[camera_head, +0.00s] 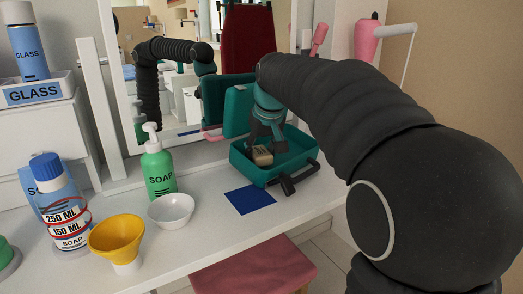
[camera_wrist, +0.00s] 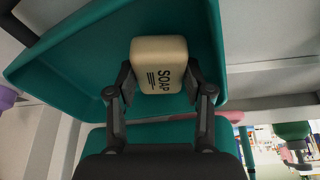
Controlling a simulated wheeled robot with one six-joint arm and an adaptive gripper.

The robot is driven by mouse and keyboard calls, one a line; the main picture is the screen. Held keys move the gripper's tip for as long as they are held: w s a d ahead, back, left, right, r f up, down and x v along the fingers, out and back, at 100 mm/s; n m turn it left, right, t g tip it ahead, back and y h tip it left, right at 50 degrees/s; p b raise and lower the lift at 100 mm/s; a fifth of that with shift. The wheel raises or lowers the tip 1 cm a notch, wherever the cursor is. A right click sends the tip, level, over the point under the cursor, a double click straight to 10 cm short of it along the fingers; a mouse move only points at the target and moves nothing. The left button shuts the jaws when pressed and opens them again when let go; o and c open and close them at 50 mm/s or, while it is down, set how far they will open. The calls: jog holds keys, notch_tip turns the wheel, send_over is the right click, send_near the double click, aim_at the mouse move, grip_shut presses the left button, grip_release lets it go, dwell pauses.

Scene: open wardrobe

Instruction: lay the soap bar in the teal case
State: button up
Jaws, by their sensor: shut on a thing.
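The soap bar (camera_wrist: 158,58), cream with the word SOAP on it, is held between the two fingers of my gripper (camera_wrist: 160,88) in the wrist view. In the head view my gripper (camera_head: 264,148) points down into the open teal case (camera_head: 246,170), and the soap bar (camera_head: 262,157) shows at its fingertips, within the case's outline. The teal case (camera_wrist: 65,70) also fills much of the wrist view behind the soap. I cannot tell whether the soap touches the case floor. The case's lid (camera_head: 238,104) stands raised at the back, and its dark handle (camera_head: 295,180) is at the front.
A blue square (camera_head: 250,198) lies on the white tabletop left of the case. A white bowl (camera_head: 171,210), a green soap pump bottle (camera_head: 158,172), a yellow funnel (camera_head: 116,236) and a blue-capped bottle (camera_head: 60,205) stand further left. A mirror (camera_head: 180,75) is behind.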

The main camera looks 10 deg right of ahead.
jog(key=shift+f, duration=0.2)
jog(key=o, duration=1)
jog(key=shift+r, duration=0.5)
jog(key=p+v, duration=0.1)
jog(key=v, duration=1)
jog(key=shift+s+r, duration=0.1)
jog(key=shift+r, duration=0.15)
jog(key=shift+m+t, duration=0.3)
jog(key=shift+m, duration=0.2)
jog(key=s+f, duration=0.3)
jog(key=s, duration=0.2)
jog(key=s+f, duration=0.3)
jog(key=s, duration=0.1)
jog(key=s+f, duration=0.3)
jog(key=s, duration=0.2)
jog(key=shift+s+a+f, duration=0.1)
jog(key=shift+s+a, duration=0.15)
jog(key=shift+s, duration=0.05)
jog(key=shift+m+h, duration=0.3)
jog(key=s+f, duration=0.3)
jog(key=f, duration=0.1)
jog(key=s+f, duration=0.8)
jog(key=f, duration=0.1)
jog(key=shift+d, duration=0.1)
